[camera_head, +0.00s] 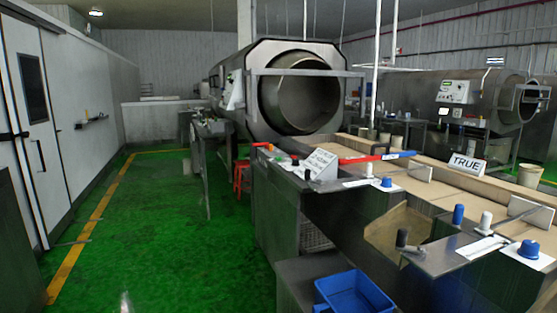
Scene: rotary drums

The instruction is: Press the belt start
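I cannot make out a control marked as belt start. The belt (440,191) is a tan, flat conveyor surface running from the near drum toward the lower right. Small dark and pale fittings (295,160) sit on the metal ledge at its near end, too small to identify as buttons. A white control panel (453,92) with small dark and coloured spots is on the drum at the far right. A white piece (235,92) hangs on the near drum's left side; its details are unclear. My gripper is not in view.
A large steel rotary drum (256,95) stands in the middle. A blue bin (352,293) is at the bottom. A red stool (242,177) is beside the drum. Green floor (160,230) at left is open.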

